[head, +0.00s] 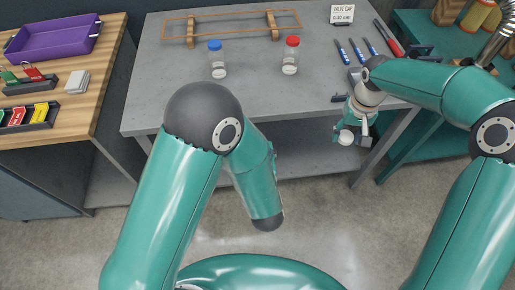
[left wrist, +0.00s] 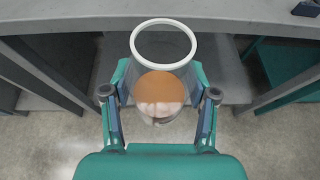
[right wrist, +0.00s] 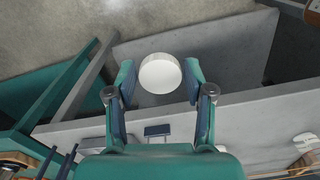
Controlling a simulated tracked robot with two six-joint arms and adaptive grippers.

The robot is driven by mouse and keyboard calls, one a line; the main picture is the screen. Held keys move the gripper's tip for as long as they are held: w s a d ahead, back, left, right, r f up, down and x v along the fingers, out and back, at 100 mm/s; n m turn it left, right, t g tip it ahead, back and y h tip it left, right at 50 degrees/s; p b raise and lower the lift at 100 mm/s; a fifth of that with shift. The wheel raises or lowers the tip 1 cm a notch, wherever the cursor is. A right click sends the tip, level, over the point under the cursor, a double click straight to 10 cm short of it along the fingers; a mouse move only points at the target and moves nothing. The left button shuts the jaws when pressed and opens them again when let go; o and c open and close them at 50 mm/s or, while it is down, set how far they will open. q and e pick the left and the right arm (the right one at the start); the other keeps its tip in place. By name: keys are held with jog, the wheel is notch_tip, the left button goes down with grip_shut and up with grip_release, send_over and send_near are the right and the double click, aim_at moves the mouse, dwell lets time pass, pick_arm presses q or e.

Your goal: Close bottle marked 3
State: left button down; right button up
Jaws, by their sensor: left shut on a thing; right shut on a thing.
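An open, clear bottle (left wrist: 160,75) with a white rim and orange-brown and pale contents is held between the fingers of my left gripper (left wrist: 160,100). Its mouth faces up toward the table edge in the left wrist view, with no cap on it. No number shows on it. The left gripper and this bottle are hidden in the head view. My right gripper (head: 353,138) is shut on a round white cap (right wrist: 160,73), in front of the table's front right edge. The white cap also shows in the head view (head: 345,137). The cap and bottle are apart.
On the grey table (head: 180,105) stand a blue-capped bottle (head: 217,60) and a red-capped bottle (head: 290,56). A wooden rack (head: 230,24) lies at the back. Several blue-handled tools (head: 356,50) and a sign (head: 342,14) are at the right. The table's front middle is clear.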

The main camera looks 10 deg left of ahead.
jog(key=shift+s+d+r+n, duration=0.15)
jog(key=shift+s+n, duration=0.2)
jog(key=shift+n, duration=0.35)
jog(key=shift+s+r+n, duration=0.15)
jog(key=shift+r+n, duration=0.15)
jog(key=shift+n, duration=0.2)
jog(key=s+a+r+n, duration=0.1)
jog(key=a+r+n, duration=0.1)
jog(key=a, duration=0.5)
jog(key=s+a+r+n, duration=0.1)
jog(key=a+r+n, duration=0.2)
jog(key=a, duration=0.5)
jog(key=s+a+r+n, duration=0.1)
jog(key=a+r+n, duration=0.2)
jog(key=a, duration=0.5)
jog(key=shift+s+a+r, duration=0.15)
jog(key=shift+s+r, duration=0.25)
jog(key=shift+r, duration=0.25)
jog(key=shift+s+a+r+n, duration=0.1)
jog(key=shift+s+a+n, duration=0.15)
jog(key=shift+a+n, duration=0.2)
jog(key=shift+f, duration=2)
jog(key=shift+d, duration=0.1)
